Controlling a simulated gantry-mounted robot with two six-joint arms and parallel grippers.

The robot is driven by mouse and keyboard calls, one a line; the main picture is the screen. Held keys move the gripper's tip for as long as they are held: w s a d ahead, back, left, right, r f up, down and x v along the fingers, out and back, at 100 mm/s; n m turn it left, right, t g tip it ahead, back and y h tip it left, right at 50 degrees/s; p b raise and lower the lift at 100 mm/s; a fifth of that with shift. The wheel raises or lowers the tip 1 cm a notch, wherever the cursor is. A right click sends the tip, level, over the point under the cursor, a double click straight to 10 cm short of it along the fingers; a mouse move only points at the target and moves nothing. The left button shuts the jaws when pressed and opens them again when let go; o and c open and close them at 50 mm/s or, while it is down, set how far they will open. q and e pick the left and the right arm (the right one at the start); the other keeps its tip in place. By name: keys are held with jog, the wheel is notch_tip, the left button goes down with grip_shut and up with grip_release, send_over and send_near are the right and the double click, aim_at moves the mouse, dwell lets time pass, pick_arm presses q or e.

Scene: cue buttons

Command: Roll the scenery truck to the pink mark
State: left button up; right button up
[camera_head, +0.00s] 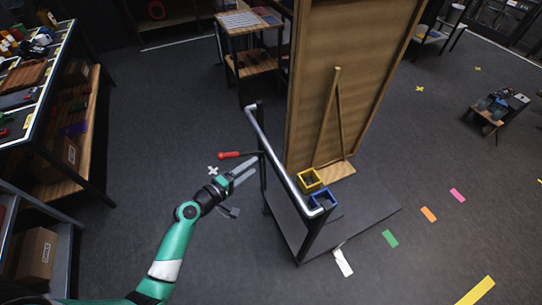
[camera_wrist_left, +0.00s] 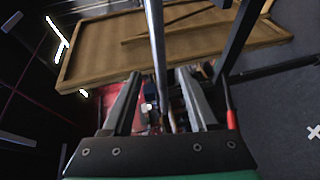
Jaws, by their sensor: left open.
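The scenery truck is a dark flat platform (camera_head: 360,215) carrying a tall brown wooden flat (camera_head: 335,70) with a brace. Its silver push bar (camera_head: 280,157) runs along the near left side on dark posts. A lever with a red grip (camera_head: 229,155) sticks out left from the truck. The pink mark (camera_head: 457,195) lies on the floor to the right of the truck. My left gripper (camera_head: 250,168) is open and empty, just left of the bar. In the left wrist view, the bar (camera_wrist_left: 158,45) appears between the open fingers (camera_wrist_left: 160,80); contact cannot be told.
Orange (camera_head: 428,214), green (camera_head: 390,239) and white (camera_head: 343,262) marks lie in a row near the truck. Yellow (camera_head: 312,180) and blue (camera_head: 322,199) open boxes sit by the bar. Shelving (camera_head: 85,150) stands left; a low stand (camera_head: 490,115) is at right.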

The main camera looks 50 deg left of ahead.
aim_at(271, 153)
pick_arm(q)
jog(key=b+x, duration=0.2)
jog(key=x, duration=0.8)
jog(key=shift+w+a, duration=0.1)
jog(key=shift+w, duration=0.2)
grip_shut()
dwell(0.8)
